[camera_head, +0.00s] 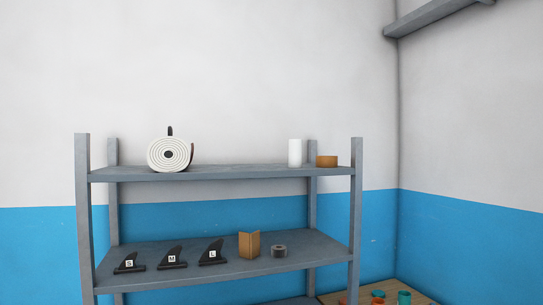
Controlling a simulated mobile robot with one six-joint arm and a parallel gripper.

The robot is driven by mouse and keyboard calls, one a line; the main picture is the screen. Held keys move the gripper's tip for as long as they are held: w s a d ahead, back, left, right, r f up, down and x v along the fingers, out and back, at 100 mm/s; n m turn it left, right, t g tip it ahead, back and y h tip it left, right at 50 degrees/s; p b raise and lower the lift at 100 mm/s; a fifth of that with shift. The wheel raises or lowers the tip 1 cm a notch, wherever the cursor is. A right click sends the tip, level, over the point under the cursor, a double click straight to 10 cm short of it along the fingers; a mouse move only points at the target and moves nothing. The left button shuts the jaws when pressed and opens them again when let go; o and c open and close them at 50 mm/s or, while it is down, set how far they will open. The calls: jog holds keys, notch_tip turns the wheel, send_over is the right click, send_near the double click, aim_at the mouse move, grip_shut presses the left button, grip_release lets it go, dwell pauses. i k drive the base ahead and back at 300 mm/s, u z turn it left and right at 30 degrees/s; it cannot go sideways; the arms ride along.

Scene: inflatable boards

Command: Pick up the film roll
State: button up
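A white upright cylinder (295,153), which looks like the film roll, stands on the top shelf (230,172) toward its right end. A short brown roll (326,162), seemingly tape, is just to its right, close to the right rear post. My gripper is not in view, so its state and its place relative to the roll do not show.
A big white coiled roll (168,155) with dark straps lies on the top shelf's left. Below are black fins marked S, M (172,258) and L, a brown corner piece (249,245) and a grey roll (279,251). Grey posts (356,215) frame the rack.

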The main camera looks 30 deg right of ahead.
aim_at(294, 145)
jog(key=u, duration=0.65)
jog(key=k, duration=0.25)
jog(key=u, duration=2.85)
jog(key=k, duration=1.3)
jog(key=z, duration=0.05)
